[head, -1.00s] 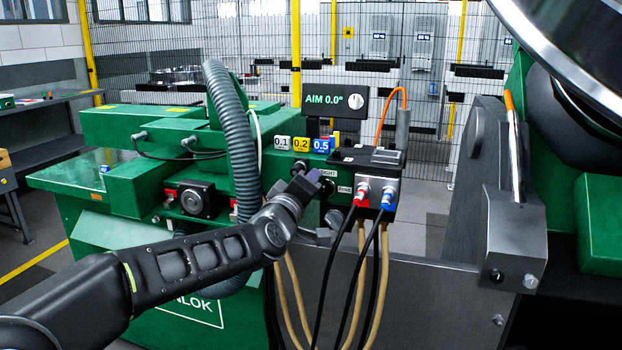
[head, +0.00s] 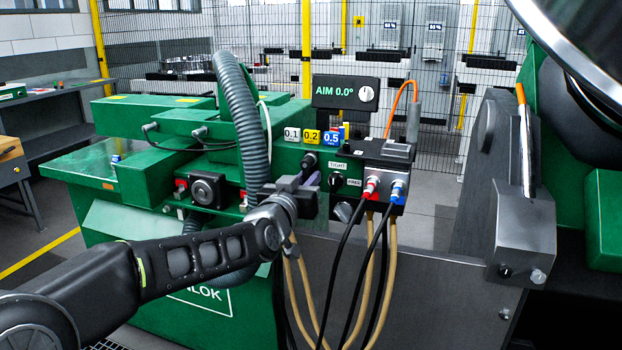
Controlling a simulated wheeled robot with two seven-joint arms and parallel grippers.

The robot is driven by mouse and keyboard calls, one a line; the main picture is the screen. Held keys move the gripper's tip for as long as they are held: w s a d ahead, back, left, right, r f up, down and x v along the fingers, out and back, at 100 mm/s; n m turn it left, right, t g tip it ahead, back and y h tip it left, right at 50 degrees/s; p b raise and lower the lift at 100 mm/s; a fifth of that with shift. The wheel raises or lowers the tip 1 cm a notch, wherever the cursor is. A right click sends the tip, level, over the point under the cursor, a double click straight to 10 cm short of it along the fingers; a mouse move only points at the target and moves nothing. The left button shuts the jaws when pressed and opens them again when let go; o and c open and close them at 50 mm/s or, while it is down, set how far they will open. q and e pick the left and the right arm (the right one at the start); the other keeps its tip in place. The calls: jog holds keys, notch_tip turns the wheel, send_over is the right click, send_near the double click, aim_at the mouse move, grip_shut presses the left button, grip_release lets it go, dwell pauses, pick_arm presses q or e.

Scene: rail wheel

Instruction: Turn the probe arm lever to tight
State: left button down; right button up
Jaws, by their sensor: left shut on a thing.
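The probe arm lever is mostly hidden by my left gripper (head: 308,193), which is shut on it at the left of the small black panel. A purple patch (head: 313,179) shows at the fingertips; I cannot tell whether it is lever or finger. To the right are a round black hub (head: 337,179), a TIGHT label (head: 338,165) above it and a FREE label (head: 354,183) at its right. I cannot tell the lever's exact angle. My right gripper is out of view.
A connector box (head: 386,180) with red and blue plugs and hanging cables stands close right of the gripper. A thick grey hose (head: 243,120) rises close left. A display (head: 346,92) reads AIM 0.0°. A large wheel (head: 580,60) overhangs the upper right.

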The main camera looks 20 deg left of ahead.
pick_arm(q)
jog(key=shift+a+f+m, duration=0.15)
jog(key=shift+a+m, duration=0.05)
jog(key=shift+m, duration=0.4)
jog(key=c, duration=1.6)
grip_release()
jog(key=shift+s, duration=0.15)
jog(key=s, duration=0.7)
jog(key=shift+s+a, duration=0.25)
jog(key=shift+a, duration=0.05)
